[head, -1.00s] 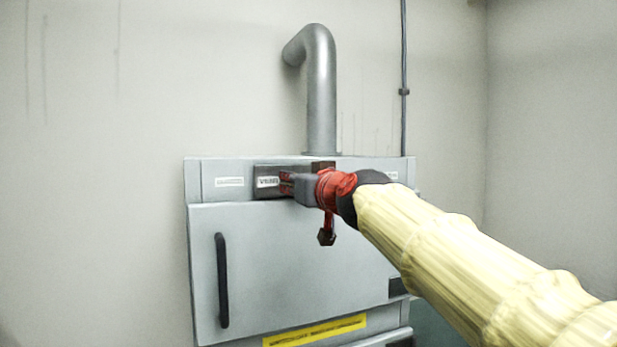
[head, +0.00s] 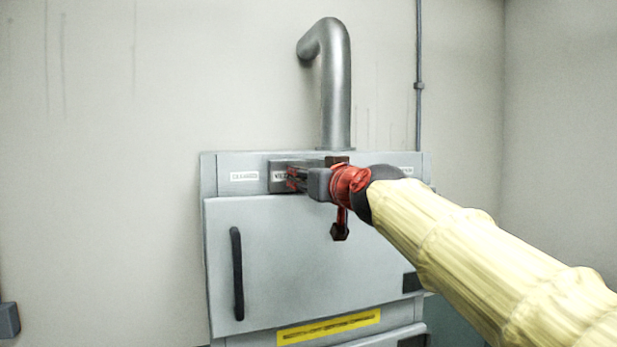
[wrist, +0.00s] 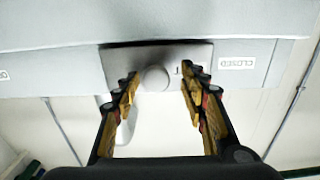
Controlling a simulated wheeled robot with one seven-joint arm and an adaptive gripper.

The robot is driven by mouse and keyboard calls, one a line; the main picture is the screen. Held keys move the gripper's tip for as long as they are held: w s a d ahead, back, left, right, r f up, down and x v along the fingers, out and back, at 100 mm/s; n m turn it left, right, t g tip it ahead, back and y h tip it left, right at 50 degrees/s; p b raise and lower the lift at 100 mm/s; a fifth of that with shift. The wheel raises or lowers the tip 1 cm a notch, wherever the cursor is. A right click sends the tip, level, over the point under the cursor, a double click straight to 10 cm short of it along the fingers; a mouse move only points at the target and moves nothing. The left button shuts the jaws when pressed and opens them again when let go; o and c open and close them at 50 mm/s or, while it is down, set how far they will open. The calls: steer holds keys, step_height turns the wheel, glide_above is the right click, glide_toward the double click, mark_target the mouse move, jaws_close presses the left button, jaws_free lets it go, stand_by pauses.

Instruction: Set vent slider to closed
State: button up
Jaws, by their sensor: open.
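The vent slider is a dark grey plate (head: 276,184) on the upper front panel of the grey cabinet, its lettering partly covered by my gripper. In the wrist view, the plate (wrist: 198,52) carries a round pale knob (wrist: 154,79). My gripper (head: 293,179) is open at the plate. In the wrist view its fingers (wrist: 160,90) stand to either side of the knob, with gaps visible; I cannot tell the depth between them. The closed label (head: 244,176) is left of the plate in the head view and appears in the wrist view on the right (wrist: 237,63).
The cabinet door (head: 300,265) with a black vertical handle (head: 237,273) lies below the slider. A bent metal pipe (head: 336,90) rises above the cabinet. Another label (head: 405,170) is partly hidden behind my arm.

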steer(key=shift+s, duration=0.15)
steer(key=v, duration=1.1)
steer(key=shift+s+d, duration=0.2)
steer(key=shift+s, duration=0.15)
